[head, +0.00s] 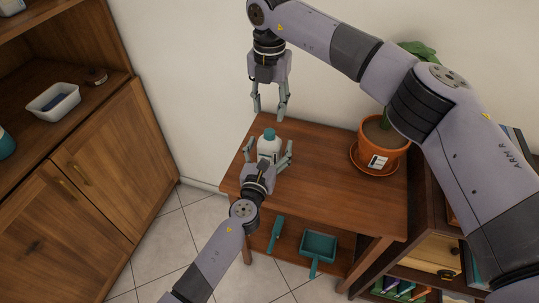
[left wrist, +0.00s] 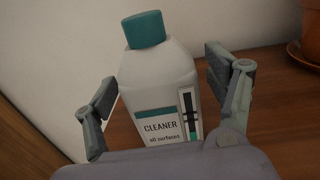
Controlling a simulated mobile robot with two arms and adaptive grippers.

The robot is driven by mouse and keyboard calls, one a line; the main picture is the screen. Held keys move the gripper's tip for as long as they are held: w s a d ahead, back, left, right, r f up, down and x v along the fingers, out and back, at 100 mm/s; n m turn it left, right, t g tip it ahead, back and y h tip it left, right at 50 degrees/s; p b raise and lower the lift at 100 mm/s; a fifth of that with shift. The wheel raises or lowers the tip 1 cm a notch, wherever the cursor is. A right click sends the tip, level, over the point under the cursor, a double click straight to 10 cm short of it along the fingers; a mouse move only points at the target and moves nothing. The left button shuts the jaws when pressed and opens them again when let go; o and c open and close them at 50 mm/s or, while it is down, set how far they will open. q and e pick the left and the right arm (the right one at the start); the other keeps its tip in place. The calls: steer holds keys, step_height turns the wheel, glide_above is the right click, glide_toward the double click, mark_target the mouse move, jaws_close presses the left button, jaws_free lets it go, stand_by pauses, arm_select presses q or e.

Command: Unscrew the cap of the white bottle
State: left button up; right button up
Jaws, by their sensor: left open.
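The white bottle (head: 268,148) with a teal cap (head: 269,132) stands upright on the wooden table (head: 330,170). In the left wrist view the bottle (left wrist: 160,95) carries a "CLEANER all surfaces" label, and its teal cap (left wrist: 144,29) is on top. My left gripper (head: 268,157) is open, with one finger on each side of the bottle's body. In the left wrist view a gap shows between the bottle and the right finger; the left finger is close to the bottle, and contact cannot be told. My right gripper (head: 270,112) points down above the cap, fingers apart and empty.
A potted plant in an orange pot (head: 384,134) stands on the table's right side. A teal dustpan (head: 318,249) and a teal brush (head: 276,233) lie on the lower shelf. A wooden cabinet (head: 85,170) with a white tub (head: 53,101) is at the left. The table's middle is clear.

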mark_target(269, 132)
arm_select(q)
steer(key=shift+c, duration=0.3)
jaws_close()
arm_select(e)
steer(key=m, duration=0.4)
steer(key=shift+m, duration=0.3)
steer(key=m, duration=0.4)
steer(key=shift+f, duration=4.05)
steer(key=shift+c, duration=0.4)
jaws_close()
